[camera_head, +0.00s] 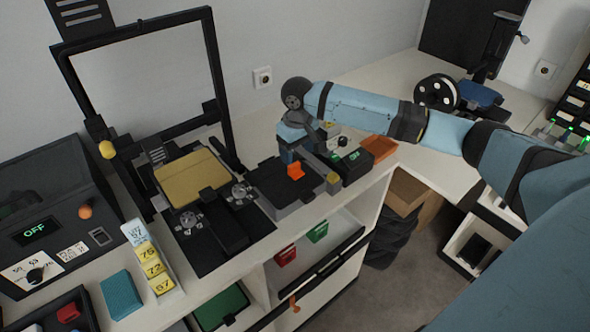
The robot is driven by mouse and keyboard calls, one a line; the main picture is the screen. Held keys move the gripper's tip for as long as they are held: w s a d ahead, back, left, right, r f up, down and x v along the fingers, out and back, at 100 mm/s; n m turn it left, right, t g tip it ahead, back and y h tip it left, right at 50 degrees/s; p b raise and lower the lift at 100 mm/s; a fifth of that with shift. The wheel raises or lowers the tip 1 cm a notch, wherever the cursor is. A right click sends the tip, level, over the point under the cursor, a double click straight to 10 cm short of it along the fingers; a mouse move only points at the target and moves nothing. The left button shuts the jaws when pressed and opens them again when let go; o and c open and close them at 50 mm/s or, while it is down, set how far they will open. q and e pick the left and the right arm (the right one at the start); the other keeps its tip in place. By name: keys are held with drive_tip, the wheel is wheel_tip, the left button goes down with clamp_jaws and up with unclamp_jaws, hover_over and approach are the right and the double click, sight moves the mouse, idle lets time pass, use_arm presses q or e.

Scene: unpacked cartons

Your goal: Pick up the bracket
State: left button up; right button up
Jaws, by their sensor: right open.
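The bracket appears to be the small orange piece (295,170) on a flat black platform (268,184) near the middle of the counter. My right arm reaches in from the right, and my right gripper (309,166) points down over the right side of that platform. It is open, with its fingers close beside the orange piece. I cannot tell whether a finger touches it. My left gripper is not in view.
A 3D-printer-like frame with a tan plate (196,178) stands left of the platform. A dark box with a green display (347,163) and an orange tray (378,148) are close on the right. A teal block (121,294) lies at the front left. Shelves open below the counter's front edge.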

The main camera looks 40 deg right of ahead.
sight(295, 165)
drive_tip(key=f, duration=0.5)
drive_tip(key=shift+a+f, duration=0.35)
drive_tip(key=shift+c, duration=0.2)
drive_tip(key=c, duration=0.9)
